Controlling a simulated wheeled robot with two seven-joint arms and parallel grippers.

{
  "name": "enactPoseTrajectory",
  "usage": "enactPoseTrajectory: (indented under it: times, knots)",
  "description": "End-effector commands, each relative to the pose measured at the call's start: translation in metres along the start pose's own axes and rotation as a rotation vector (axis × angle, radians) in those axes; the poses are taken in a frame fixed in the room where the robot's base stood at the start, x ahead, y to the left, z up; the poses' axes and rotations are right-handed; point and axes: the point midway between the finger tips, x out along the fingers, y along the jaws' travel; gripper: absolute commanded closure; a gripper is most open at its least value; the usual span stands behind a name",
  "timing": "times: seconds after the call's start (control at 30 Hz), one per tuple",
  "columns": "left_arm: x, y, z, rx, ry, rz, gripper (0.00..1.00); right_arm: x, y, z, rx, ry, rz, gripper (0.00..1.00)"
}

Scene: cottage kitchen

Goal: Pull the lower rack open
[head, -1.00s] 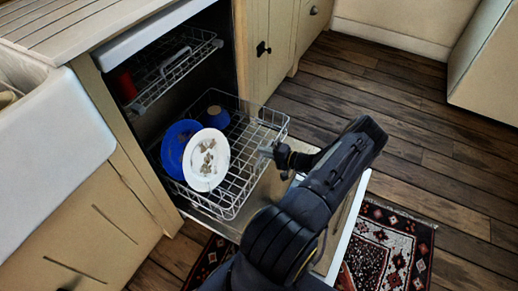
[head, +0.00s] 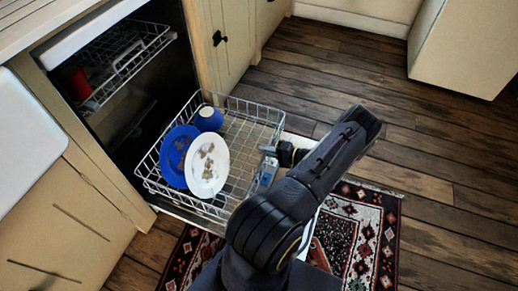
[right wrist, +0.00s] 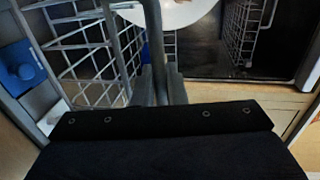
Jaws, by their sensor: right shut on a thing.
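The lower rack (head: 240,140), a grey wire basket, stands out of the dishwasher over the lowered door. It holds a blue plate (head: 172,160), a soiled white plate (head: 210,178) and a blue cup (head: 208,119). My right gripper (head: 268,151) is shut on the front rim of the rack. In the right wrist view, the fingers (right wrist: 160,85) close at the rack's wires (right wrist: 90,45), with the white plate (right wrist: 178,12) beyond them. The exact grip on the wire is hard to see. My left gripper is not in view.
The upper rack (head: 130,62) is inside the dishwasher, with a red item (head: 77,84) in it. A patterned rug (head: 362,235) lies on the wooden floor under and beyond the door. Cabinets (head: 228,35) stand behind; floor to the right is clear.

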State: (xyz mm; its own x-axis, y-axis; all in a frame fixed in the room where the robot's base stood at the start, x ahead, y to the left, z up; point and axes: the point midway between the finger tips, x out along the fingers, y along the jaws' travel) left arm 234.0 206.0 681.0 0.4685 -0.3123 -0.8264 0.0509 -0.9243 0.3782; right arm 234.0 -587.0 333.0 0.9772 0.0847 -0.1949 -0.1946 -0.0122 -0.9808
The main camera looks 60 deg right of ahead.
Motion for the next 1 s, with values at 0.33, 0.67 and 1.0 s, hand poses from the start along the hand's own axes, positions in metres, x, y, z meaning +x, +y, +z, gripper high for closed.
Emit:
enactPoseTrajectory:
  times: [0.33, 0.67, 1.0]
  knots:
    - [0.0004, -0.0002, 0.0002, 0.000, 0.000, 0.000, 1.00, -0.0128, 0.0033, -0.0003, 0.000, 0.001, 0.003, 1.00]
    - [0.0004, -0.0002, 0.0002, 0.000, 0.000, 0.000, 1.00, -0.0129, 0.0033, -0.0004, -0.001, 0.001, 0.002, 1.00]
    - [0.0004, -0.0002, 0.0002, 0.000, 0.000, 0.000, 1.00, -0.0125, 0.0028, -0.0002, 0.000, 0.001, 0.001, 0.72]
